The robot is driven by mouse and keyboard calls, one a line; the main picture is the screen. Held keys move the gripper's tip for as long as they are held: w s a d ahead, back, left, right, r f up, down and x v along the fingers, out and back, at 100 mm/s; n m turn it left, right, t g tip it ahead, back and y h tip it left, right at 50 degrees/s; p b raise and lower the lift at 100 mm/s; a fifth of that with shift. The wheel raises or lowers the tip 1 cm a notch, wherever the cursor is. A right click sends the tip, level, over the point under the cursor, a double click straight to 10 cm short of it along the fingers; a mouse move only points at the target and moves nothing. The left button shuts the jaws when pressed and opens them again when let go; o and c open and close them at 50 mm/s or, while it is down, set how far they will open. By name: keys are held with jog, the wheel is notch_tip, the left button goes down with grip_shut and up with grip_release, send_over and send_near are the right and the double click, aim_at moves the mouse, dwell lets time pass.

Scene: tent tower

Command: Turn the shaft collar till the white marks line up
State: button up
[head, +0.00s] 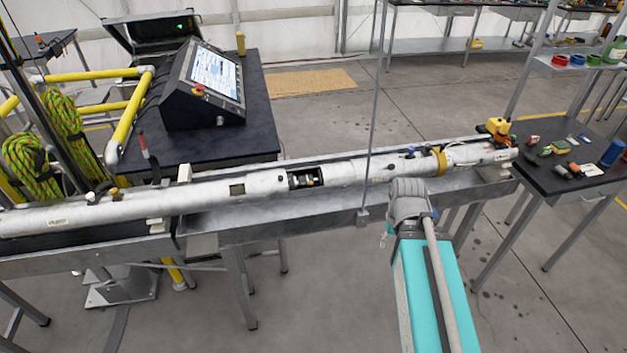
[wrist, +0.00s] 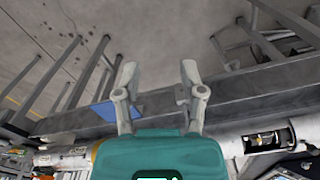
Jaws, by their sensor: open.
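A long silver tube (head: 215,195) lies across the bench. A rectangular opening (head: 306,178) in its side shows a dark shaft with metallic and pale parts. The opening also shows at the lower right of the wrist view (wrist: 265,141). I cannot tell which part is the shaft collar, and no white marks can be made out. A yellow band (head: 438,161) circles the tube farther right. My gripper (wrist: 160,70) is open and empty, both fingers apart over the grey bench and floor. It touches nothing that I can see. In the head view my arm's end hides its fingers.
A dark table (head: 250,95) with a control console (head: 205,85) stands behind the tube. A thin upright pole (head: 372,110) rises just right of the opening. A tool table (head: 575,165) stands at the right. Green rope (head: 28,165) hangs at the left.

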jog(key=n+t+y+p, duration=0.1)
jog(key=n+t+p, duration=0.25)
jog(key=p, duration=0.45)
send_near(311, 182)
jog(key=s+v, duration=0.1)
jog(key=v, duration=0.3)
jog(key=shift+d+t, duration=0.25)
jog(key=shift+t, duration=0.2)
jog(key=shift+f, duration=0.15)
jog(key=b+x, duration=1.2)
jog(key=x, duration=0.1)
jog(key=shift+w+a+f, duration=0.1)
jog(key=shift+a+f, duration=0.05)
jog(key=shift+a, duration=0.05)
grip_shut()
